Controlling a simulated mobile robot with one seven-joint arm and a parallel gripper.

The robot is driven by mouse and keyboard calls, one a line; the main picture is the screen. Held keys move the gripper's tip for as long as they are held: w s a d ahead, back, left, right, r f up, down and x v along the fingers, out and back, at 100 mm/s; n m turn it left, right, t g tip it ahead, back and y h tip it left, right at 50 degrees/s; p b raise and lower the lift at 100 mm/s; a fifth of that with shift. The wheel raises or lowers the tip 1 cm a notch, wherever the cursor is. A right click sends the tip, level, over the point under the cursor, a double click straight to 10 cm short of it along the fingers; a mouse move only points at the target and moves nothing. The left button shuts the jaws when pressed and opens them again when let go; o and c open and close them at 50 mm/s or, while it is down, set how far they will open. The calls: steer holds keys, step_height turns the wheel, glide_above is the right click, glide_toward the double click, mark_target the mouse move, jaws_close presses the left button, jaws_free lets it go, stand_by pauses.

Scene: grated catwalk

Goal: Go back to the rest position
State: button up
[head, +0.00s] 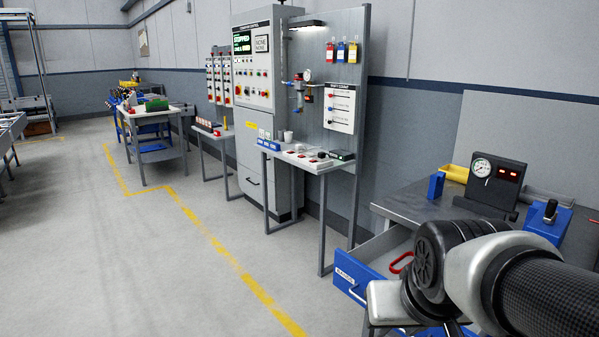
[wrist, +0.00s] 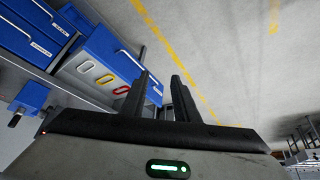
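My gripper (wrist: 161,77) shows in the wrist view with its two dark fingers apart and nothing between them. It points out over the floor, beside an open blue drawer (wrist: 112,52). In the head view my arm reaches in from the lower right, and its wrist is in front of the drawer (head: 352,278). The gripper fingers are mostly hidden there behind the arm or below the picture edge.
The drawer holds a red loop (head: 402,262); the wrist view also shows a yellow loop (wrist: 104,79) and a pale one (wrist: 85,67). A bench (head: 408,203) with a gauge box (head: 496,183) stands right. Floor (head: 120,260) at left is clear.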

steer(key=s+r, duration=0.4)
steer(key=s, duration=0.2)
step_height(320, 180, up, 19)
steer(key=p, duration=1.9)
steer(key=shift+w+a, duration=0.15)
steer(key=shift+w, duration=0.15)
